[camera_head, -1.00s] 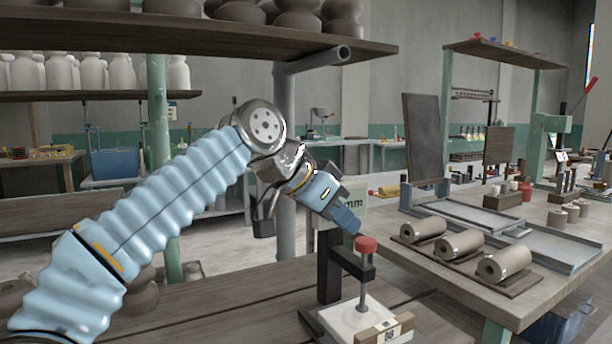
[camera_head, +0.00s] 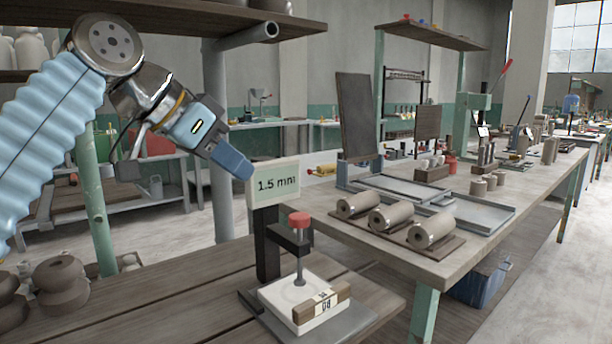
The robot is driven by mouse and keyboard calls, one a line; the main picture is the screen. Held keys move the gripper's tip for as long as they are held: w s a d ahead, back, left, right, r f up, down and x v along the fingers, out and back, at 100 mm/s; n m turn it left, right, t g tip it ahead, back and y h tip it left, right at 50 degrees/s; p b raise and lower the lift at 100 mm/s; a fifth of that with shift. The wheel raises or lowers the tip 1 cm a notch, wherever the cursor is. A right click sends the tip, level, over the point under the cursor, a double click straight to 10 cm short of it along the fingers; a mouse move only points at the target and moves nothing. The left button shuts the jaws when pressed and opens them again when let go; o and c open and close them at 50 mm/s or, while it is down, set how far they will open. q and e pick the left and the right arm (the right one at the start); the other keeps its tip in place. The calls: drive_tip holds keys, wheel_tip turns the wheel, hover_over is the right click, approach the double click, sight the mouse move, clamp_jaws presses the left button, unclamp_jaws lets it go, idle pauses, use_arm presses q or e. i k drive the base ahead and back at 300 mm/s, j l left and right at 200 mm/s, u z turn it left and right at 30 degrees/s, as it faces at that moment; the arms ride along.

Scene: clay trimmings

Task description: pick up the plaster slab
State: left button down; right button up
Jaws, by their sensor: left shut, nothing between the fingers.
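The plaster slab (camera_head: 280,296) is a white square block. It lies on the grey base plate of a small gauge stand (camera_head: 266,245) on the wooden bench. A grey plunger with a red knob (camera_head: 299,219) stands over the slab, its foot at the slab's top. A brown block with a printed label (camera_head: 322,303) is at the slab's front right edge and hides part of it. My left gripper (camera_head: 246,172) is shut and empty, above and to the left of the red knob, apart from the slab. My right gripper is not in view.
Brown clay cylinders (camera_head: 391,216) lie on a board on the table to the right. Dark round pots (camera_head: 60,275) sit at the lower left. The bench's middle is bare.

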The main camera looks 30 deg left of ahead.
sight(303, 309)
drive_tip(key=k+l, duration=0.35)
drive_tip(key=l, duration=0.15)
drive_tip(key=k+l, duration=0.4)
drive_tip(key=l, duration=0.1)
